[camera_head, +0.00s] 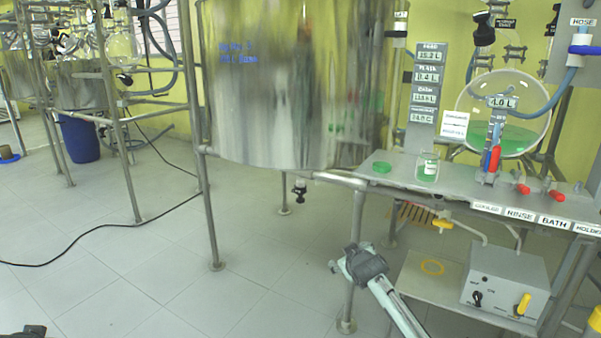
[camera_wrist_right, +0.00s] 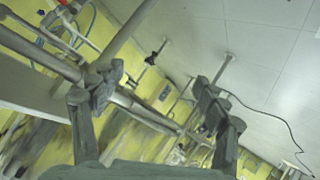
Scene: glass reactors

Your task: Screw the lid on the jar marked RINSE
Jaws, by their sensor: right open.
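A small clear jar (camera_head: 428,169) with a white label and green contents stands upright on the grey bench shelf. Its label is too small to read. A flat green lid (camera_head: 381,167) lies on the shelf to the left of the jar, apart from it. My right gripper (camera_head: 350,259) is open and empty, below and left of the shelf, near a steel leg. Its spread fingers also show in the right wrist view (camera_wrist_right: 157,92), with nothing between them. A dark piece at the bottom left edge seems to be my left gripper (camera_head: 24,332), mostly cut off.
A large steel vessel (camera_head: 290,85) on a tubular frame stands left of the shelf. Glassware with a red-tipped part (camera_head: 493,160) and red valve handles (camera_head: 523,188) are right of the jar. A control box (camera_head: 505,280) sits lower. The left floor is mostly clear.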

